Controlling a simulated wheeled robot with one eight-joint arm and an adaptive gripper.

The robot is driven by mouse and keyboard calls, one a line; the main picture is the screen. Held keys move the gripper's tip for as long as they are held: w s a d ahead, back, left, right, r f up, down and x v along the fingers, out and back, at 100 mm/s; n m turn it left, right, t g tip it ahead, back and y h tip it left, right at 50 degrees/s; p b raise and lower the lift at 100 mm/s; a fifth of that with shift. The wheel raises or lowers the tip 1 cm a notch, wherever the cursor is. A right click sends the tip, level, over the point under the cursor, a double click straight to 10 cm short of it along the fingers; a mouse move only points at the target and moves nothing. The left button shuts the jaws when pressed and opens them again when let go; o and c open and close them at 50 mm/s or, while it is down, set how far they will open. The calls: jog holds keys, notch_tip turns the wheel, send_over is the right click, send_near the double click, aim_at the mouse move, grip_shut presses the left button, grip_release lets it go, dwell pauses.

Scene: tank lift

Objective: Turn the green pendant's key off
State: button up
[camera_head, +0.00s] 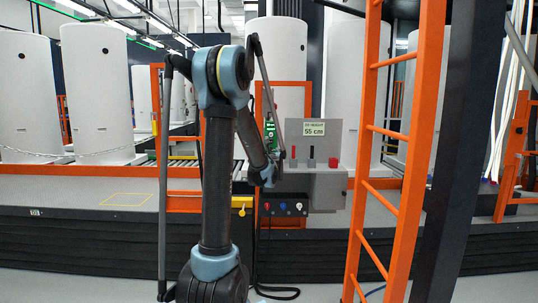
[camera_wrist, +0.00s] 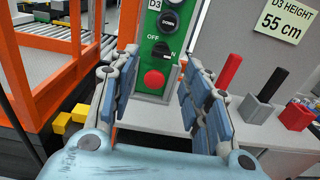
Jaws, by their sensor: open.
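The green pendant (camera_wrist: 178,42) hangs upright ahead of my gripper in the wrist view. I cannot tell surely which label the key points at.
Right of the pendant are a red-handled lever (camera_wrist: 230,70), a black lever (camera_wrist: 267,88) and a red block (camera_wrist: 295,116) on a grey console. A sign (camera_wrist: 286,20) reads D3 HEIGHT 55 cm. An orange frame (camera_wrist: 62,38) stands left. An orange ladder (camera_head: 405,150) stands right.

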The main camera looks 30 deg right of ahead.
aim_at(271, 150)
jog(key=shift+x, duration=3.1)
jog(key=shift+c, duration=0.6)
grip_shut()
